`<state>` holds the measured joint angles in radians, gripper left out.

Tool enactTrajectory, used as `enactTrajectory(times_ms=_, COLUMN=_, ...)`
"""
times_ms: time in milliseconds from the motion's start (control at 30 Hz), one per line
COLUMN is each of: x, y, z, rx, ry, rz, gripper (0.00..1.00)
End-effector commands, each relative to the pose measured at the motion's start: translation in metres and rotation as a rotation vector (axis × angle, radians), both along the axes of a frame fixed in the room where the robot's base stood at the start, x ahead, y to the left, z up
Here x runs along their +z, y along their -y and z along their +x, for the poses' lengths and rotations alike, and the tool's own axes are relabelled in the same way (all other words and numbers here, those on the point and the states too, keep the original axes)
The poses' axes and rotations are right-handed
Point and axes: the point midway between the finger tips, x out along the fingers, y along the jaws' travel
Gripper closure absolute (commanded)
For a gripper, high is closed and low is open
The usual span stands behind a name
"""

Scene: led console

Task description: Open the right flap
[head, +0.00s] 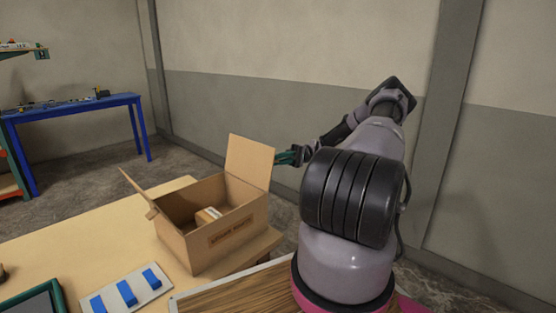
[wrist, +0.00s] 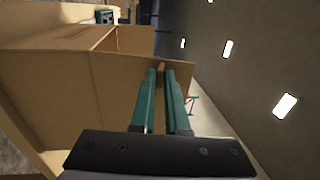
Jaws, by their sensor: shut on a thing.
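An open cardboard box (head: 230,231) with a printed label stands on the wooden table. Its right flap (head: 250,162) stands up, roughly upright, at the right side of the box. The left flap (head: 137,187) leans outward to the left. My gripper (head: 284,157) is at the right edge of the right flap. In the wrist view, the green fingers of my gripper (wrist: 163,72) are close together, with the edge of the cardboard flap (wrist: 120,95) between their tips. A small carton (head: 207,215) lies inside the box.
A white plate with blue blocks (head: 127,293) and a green-framed tray (head: 35,300) lie on the table (head: 110,230) left of the box. A blue workbench (head: 75,112) stands at the back left. A grey wall (head: 260,110) is behind my arm.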

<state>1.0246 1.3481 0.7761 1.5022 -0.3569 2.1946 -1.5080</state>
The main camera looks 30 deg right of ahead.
Motion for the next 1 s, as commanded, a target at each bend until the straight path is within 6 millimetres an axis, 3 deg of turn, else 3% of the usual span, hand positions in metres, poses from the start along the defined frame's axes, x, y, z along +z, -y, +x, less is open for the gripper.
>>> enactTrajectory(times_ms=467, x=-0.007, y=0.000, z=-0.002, rx=0.004, ry=0.002, rz=-0.013, gripper=1.00)
enactTrajectory(times_ms=500, x=-0.007, y=0.000, z=-0.002, rx=0.005, ry=0.001, rz=-0.012, gripper=0.72)
enactTrajectory(times_ms=533, x=-0.007, y=0.000, z=-0.002, rx=0.005, ry=0.001, rz=-0.012, gripper=0.61)
enactTrajectory(times_ms=867, x=-0.005, y=0.002, z=0.000, rx=0.002, ry=0.002, rz=-0.008, gripper=0.60)
enactTrajectory(times_ms=1000, x=-0.007, y=0.016, z=0.005, rx=0.000, ry=0.004, rz=-0.007, gripper=0.60)
